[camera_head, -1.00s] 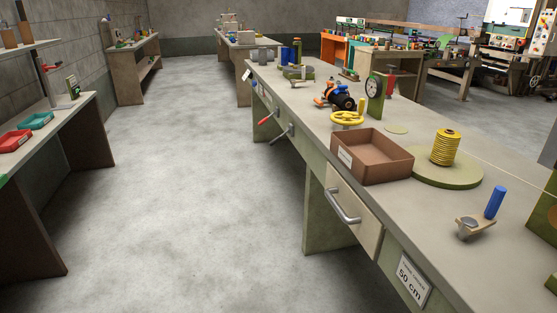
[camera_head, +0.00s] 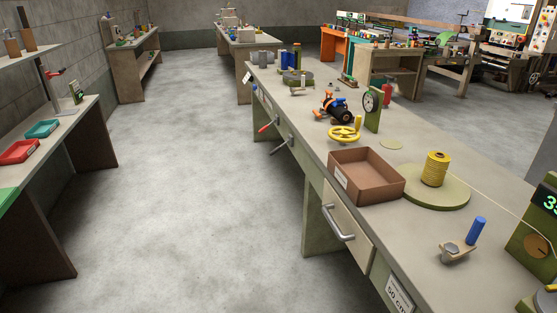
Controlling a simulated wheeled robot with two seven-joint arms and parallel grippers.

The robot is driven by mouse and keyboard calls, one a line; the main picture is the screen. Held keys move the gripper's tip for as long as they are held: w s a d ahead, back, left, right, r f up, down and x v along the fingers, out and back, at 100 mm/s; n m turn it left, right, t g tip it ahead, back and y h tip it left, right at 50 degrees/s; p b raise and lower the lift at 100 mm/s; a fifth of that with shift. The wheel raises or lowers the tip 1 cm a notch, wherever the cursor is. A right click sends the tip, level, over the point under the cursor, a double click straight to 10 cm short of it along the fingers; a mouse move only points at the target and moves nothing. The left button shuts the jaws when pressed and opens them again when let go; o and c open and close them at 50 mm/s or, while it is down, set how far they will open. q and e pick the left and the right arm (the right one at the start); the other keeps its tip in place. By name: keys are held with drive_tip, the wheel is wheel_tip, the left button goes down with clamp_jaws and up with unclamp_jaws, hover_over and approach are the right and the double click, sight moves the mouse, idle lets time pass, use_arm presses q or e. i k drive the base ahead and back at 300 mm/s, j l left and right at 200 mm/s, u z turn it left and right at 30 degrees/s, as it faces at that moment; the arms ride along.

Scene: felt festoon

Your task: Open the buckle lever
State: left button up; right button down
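No part is plainly recognisable as a buckle lever from here. A small orange and black device with a blue part (camera_head: 337,107) sits on the long workbench (camera_head: 310,128); it may be the buckle, but its lever cannot be made out. Nearer, a blue upright handle (camera_head: 475,230) rises from a small plate with a grey round part (camera_head: 452,249). Neither of my grippers is in view.
On the bench are a yellow handwheel (camera_head: 344,134), a dial on a green stand (camera_head: 371,103), a brown tray (camera_head: 385,188) and a yellow spool (camera_head: 434,169) on a green disc. A green display box (camera_head: 538,230) stands at right. Bare floor (camera_head: 190,190) lies left of the bench.

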sight(276, 151)
drive_tip(key=i+j, duration=0.55)
drive_tip(key=i, duration=0.2)
drive_tip(key=i+j+z, duration=0.1)
drive_tip(key=i+j, duration=0.4)
drive_tip(key=i, duration=0.25)
drive_tip(key=i+j, duration=0.6)
drive_tip(key=i, duration=0.15)
drive_tip(key=i+l+z, duration=0.05)
